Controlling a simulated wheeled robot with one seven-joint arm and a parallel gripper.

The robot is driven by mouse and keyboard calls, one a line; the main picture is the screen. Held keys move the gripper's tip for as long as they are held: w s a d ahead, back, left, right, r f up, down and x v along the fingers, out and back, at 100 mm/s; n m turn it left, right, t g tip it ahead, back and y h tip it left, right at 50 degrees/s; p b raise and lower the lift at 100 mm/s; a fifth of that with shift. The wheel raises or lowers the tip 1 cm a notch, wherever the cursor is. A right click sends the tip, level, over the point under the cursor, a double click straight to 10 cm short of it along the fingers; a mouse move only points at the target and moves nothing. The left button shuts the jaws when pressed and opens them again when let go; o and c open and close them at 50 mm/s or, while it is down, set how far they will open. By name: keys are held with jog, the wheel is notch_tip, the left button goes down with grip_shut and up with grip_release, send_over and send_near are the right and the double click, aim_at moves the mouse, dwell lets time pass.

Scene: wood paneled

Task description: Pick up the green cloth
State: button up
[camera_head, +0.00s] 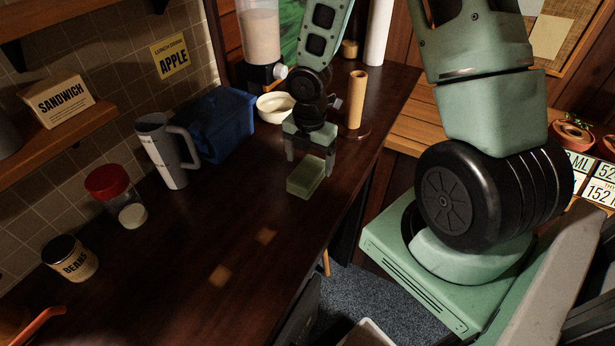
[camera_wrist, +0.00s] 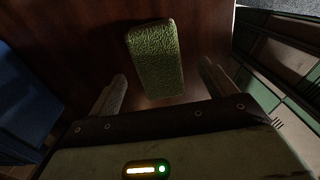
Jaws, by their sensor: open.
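The green cloth (camera_head: 305,179) looks like a thick green block lying on the dark wooden counter (camera_head: 228,235). My gripper (camera_head: 308,163) is above and slightly behind it in the head view, fingers pointing down. In the wrist view the textured green cloth (camera_wrist: 156,60) lies ahead of my gripper (camera_wrist: 163,88), between the lines of its two fingers. The gripper is open and holds nothing. Whether a finger touches the cloth cannot be told.
A blue box (camera_head: 216,124), a grey mug (camera_head: 166,150) and a white bowl (camera_head: 274,107) stand behind or left. The counter's front middle is clear.

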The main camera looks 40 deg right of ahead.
aim_at(307, 170)
jog(key=f, duration=0.3)
jog(key=shift+a+f, duration=0.25)
jog(key=shift+a, duration=0.05)
jog(key=shift+f, duration=0.65)
jog(key=c, duration=1.1)
jog(key=shift+c, duration=0.2)
jog(key=shift+r, duration=0.15)
notch_tip(307, 170, up, 10)
jog(key=shift+f+p, duration=0.1)
jog(key=shift+p, duration=0.65)
